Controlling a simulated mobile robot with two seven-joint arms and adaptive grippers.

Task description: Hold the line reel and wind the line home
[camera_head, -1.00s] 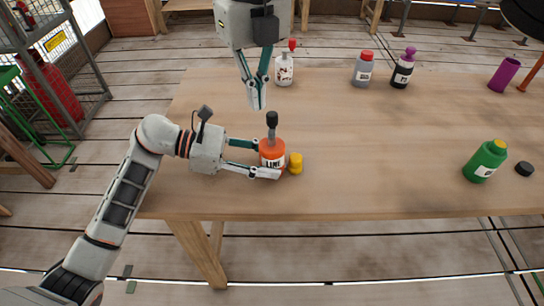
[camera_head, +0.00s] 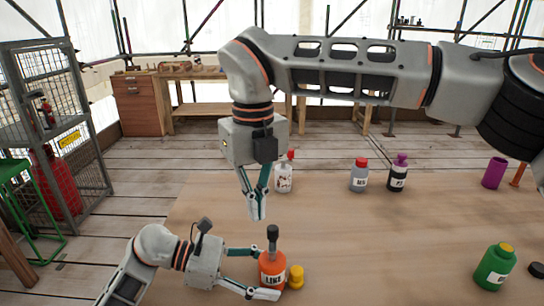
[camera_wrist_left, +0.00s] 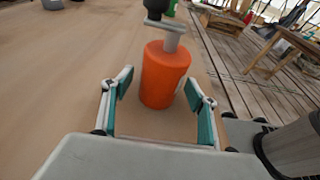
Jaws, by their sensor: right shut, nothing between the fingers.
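The orange line reel (camera_head: 271,268), labelled LINE, stands upright on the table, with a grey stem and a black crank knob (camera_head: 272,232) on top. It also shows in the left wrist view (camera_wrist_left: 165,78), beyond and between the fingertips. My left gripper (camera_head: 268,271) is open, one finger on each side of the reel. A gap shows beside the left finger in the left wrist view (camera_wrist_left: 160,95). My right gripper (camera_head: 257,214) is shut and empty, pointing down above and slightly left of the knob in the head view.
A yellow piece (camera_head: 296,276) stands close to the reel's right. A white bottle (camera_head: 284,178), a grey bottle (camera_head: 359,177) and a black one with a purple top (camera_head: 398,178) stand farther back. A green bottle (camera_head: 494,267) and purple cup (camera_head: 494,172) are right. The table's middle is clear.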

